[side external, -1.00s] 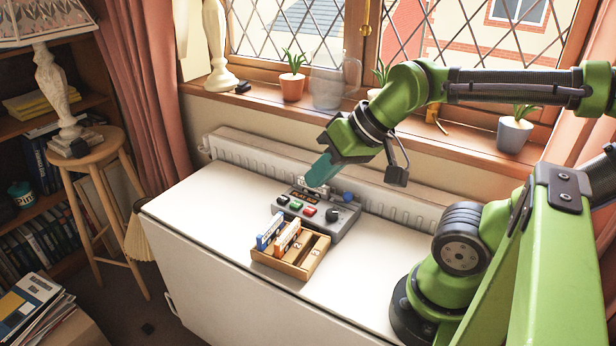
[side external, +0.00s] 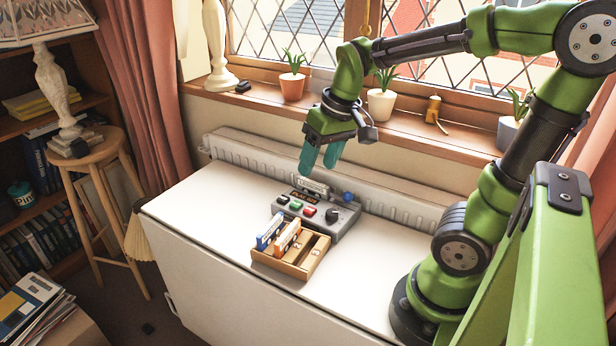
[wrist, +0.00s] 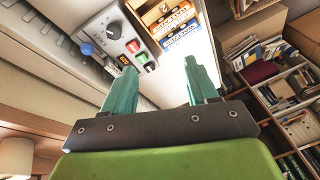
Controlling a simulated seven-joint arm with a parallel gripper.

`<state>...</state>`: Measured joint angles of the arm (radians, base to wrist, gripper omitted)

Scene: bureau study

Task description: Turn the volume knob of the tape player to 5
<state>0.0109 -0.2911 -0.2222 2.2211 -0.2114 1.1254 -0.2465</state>
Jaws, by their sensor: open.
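The grey tape player (side external: 340,221) sits on the white table against the radiator side. It has red and green buttons and a small display on its top. Its black volume knob (side external: 332,214) is on the right part of the top; it also shows in the wrist view (wrist: 114,31). The number the knob points to is too small to read. A blue knob or ball (side external: 348,197) is at the player's back right corner. My gripper (side external: 320,171) is open and empty, its two teal fingers pointing down above the player's back edge, apart from it.
A wooden tray (side external: 291,270) with upright cassettes stands in front of the player. The radiator (side external: 265,160) and the windowsill with potted plants (side external: 292,86) are behind. The table's left part (side external: 205,205) is clear.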

